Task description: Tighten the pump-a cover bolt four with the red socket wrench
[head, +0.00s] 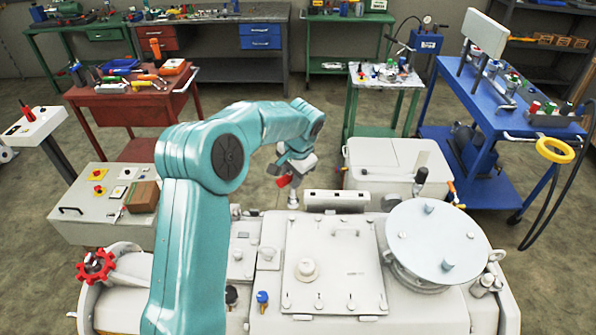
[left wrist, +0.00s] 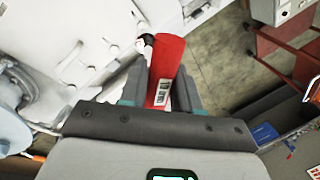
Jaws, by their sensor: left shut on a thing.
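My left gripper (head: 290,172) is shut on the red socket wrench and holds it over the far edge of the white machine. Only a small part of the wrench (head: 283,181) shows in the head view, below the jaws. In the left wrist view the red handle (left wrist: 166,75) lies between the two fingers, with a dark ring at its far end. A rectangular cover plate (head: 330,262) with bolts along its edges lies just nearer than the gripper. A small grey upright piece (head: 293,200) stands below the gripper; whether the wrench touches it cannot be told. No pump label is readable.
A round lid (head: 437,238) with raised knobs sits right of the cover plate. A red handwheel (head: 95,265) is at the left. A white box (head: 395,165) stands behind the machine, and a blue cart (head: 490,130) at the right. Floor shows between the benches.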

